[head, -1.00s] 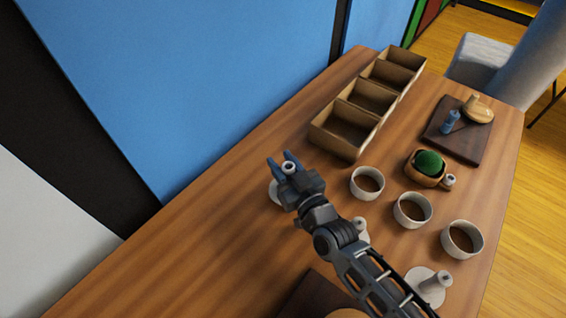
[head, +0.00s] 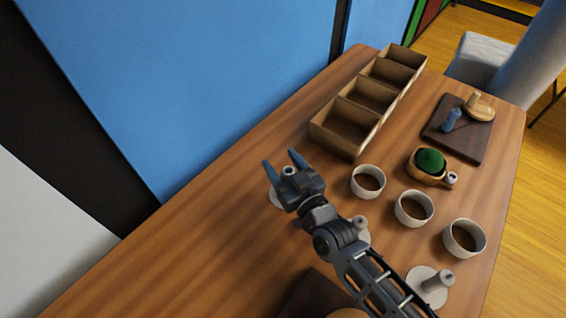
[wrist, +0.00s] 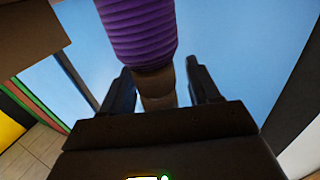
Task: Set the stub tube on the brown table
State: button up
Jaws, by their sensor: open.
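The grey tube end (head: 288,171) with a dark hole shows between the fingers of my gripper (head: 281,160) in the head view. A pale round disc (head: 274,192) shows beside it, low at the table; my gripper partly hides both. In the wrist view, a purple ribbed body (wrist: 140,35) with a narrower pale-brown end (wrist: 157,88) extends between my fingers. The fingers are spread, with a gap visible on its right side. I cannot tell whether the purple body is part of the grey tube. The brown wooden table (head: 185,245) lies beneath.
An open compartment box (head: 335,142) stands behind along the blue wall (head: 200,80). Several white cups (head: 368,182) stand right of my gripper. A dark board (head: 470,145), a bowl with a green ball (head: 427,178) and a pale disc with a post (head: 430,285) are farther right. The left table is clear.

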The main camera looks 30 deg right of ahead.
jog(key=shift+s+f, duration=0.1)
jog(key=shift+f, duration=0.05)
jog(key=shift+r+p, duration=0.25)
jog(key=shift+p, duration=0.2)
jog(key=shift+s+r, duration=0.15)
jog(key=shift+r, duration=0.15)
jog(key=s+b, duration=0.1)
jog(key=s, duration=1)
jog(key=shift+s+b, duration=0.3)
jog(key=shift+b, duration=0.1)
jog(key=shift+r, duration=0.1)
jog(key=s+r+g, duration=0.1)
jog(key=s+r, duration=0.5)
jog(key=s, duration=0.6)
jog(key=s+r+g, duration=0.2)
jog(key=s+r, duration=0.4)
jog(key=s, duration=0.7)
jog(key=shift+d, duration=0.25)
